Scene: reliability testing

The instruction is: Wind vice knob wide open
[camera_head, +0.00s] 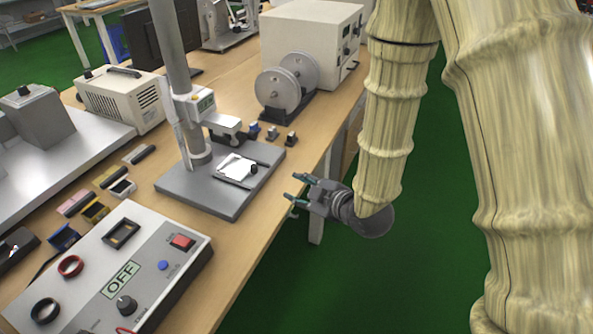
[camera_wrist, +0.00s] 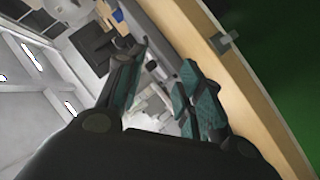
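The vice (camera_head: 231,181) appears to be the low fixture on the grey base plate of a column stand, in the middle of the head view. A bright white piece (camera_head: 237,167) lies between its dark rails. A small black knob (camera_head: 254,169) is at its right side. My gripper (camera_head: 294,188) is right of the base plate, beyond the table edge, with its teal fingers pointing left and apart from the knob. In the wrist view my gripper (camera_wrist: 163,60) has its fingers spread with nothing between them. I cannot make out the vice knob there.
The stand's column (camera_head: 174,70) and measuring head (camera_head: 200,106) rise over the base plate (camera_head: 200,192). A control box (camera_head: 140,262) marked OFF is at front left. A beige machine with grey discs (camera_head: 278,90) stands behind. Green floor is open right of the table (camera_head: 222,262).

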